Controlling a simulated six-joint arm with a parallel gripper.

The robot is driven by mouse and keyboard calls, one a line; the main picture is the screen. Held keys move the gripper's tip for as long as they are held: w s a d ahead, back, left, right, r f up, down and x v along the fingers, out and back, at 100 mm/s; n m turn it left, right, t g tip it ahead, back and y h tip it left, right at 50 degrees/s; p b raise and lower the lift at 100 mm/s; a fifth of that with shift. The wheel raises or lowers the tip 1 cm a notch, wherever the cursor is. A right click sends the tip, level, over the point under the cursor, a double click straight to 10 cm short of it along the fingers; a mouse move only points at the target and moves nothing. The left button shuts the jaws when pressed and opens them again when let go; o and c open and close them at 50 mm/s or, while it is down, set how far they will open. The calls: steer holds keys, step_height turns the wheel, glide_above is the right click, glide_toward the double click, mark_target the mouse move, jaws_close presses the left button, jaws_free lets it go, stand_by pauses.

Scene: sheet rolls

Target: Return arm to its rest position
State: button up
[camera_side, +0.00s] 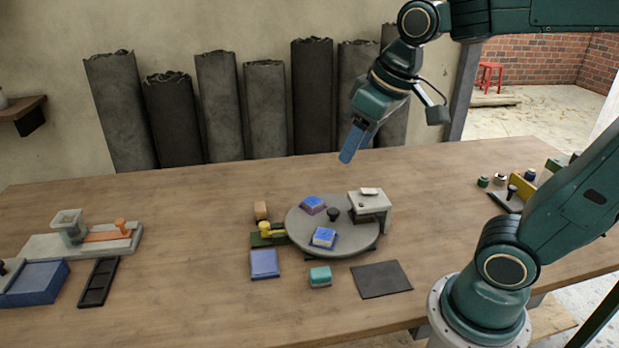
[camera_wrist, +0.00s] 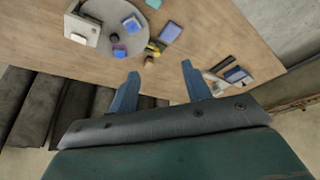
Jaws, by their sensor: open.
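My gripper (camera_side: 348,146) is high above the back part of the table, with nothing between its fingers. In the wrist view its two blue fingers (camera_wrist: 158,92) are spread apart. The arm is raised and the fingers point down and to the left in the side view. Below and nearer the camera is a round grey turntable (camera_side: 296,226) carrying two blue-topped blocks, one at the back (camera_side: 313,202) and one at the front (camera_side: 323,236). A white-topped block stand (camera_side: 370,204) is at its right edge. The gripper touches none of these.
The wooden table (camera_side: 190,225) holds a hopper fixture (camera_side: 68,226), a blue box (camera_side: 36,282) and a black tray (camera_side: 98,282) at left. A teal block (camera_side: 320,276) and dark mat (camera_side: 382,279) lie in front. Dark sheet rolls (camera_side: 218,105) stand against the wall behind.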

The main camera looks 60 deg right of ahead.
steer(key=s+f+t, duration=0.1)
steer(key=s+f, duration=0.1)
steer(key=s, duration=0.6)
steer(key=shift+s+a, duration=0.15)
steer(key=shift+a, duration=0.15)
